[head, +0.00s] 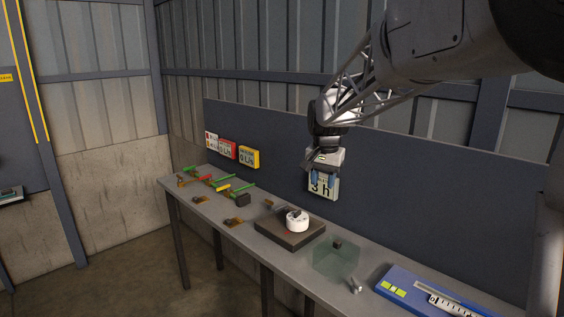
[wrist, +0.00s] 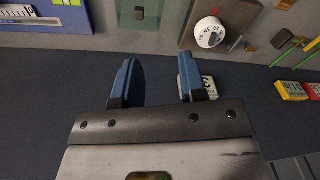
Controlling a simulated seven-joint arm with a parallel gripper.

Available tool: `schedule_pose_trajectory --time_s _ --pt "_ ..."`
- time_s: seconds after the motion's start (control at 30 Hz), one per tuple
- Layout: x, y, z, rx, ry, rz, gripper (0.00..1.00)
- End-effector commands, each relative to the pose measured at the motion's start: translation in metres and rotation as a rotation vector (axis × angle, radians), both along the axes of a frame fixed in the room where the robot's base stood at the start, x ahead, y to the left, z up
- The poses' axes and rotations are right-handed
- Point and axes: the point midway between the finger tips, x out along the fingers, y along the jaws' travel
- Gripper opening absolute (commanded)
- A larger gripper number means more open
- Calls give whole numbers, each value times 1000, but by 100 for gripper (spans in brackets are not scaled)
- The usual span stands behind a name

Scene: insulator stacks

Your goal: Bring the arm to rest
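My gripper (head: 321,178) hangs from the arm above the back of the bench, in front of the dark wall panel (head: 420,190). In the wrist view my gripper (wrist: 158,80) shows two blue fingers spread apart, with nothing seen between them. A cream "3 h" sign (head: 326,193) sits on the panel behind the fingers in the head view. In the wrist view the sign (wrist: 209,87) is partly hidden by the right finger. I cannot tell how far the fingers are from it.
Green, red and yellow pieces (head: 215,182) lie at the far left. Red and yellow signs (head: 249,157) line the panel.

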Motion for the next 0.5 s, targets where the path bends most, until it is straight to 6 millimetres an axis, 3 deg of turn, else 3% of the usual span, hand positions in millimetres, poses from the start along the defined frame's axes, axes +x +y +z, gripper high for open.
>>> schedule_pose_trajectory --time_s 0.5 --pt "-133 -31 12 -18 -38 123 38"
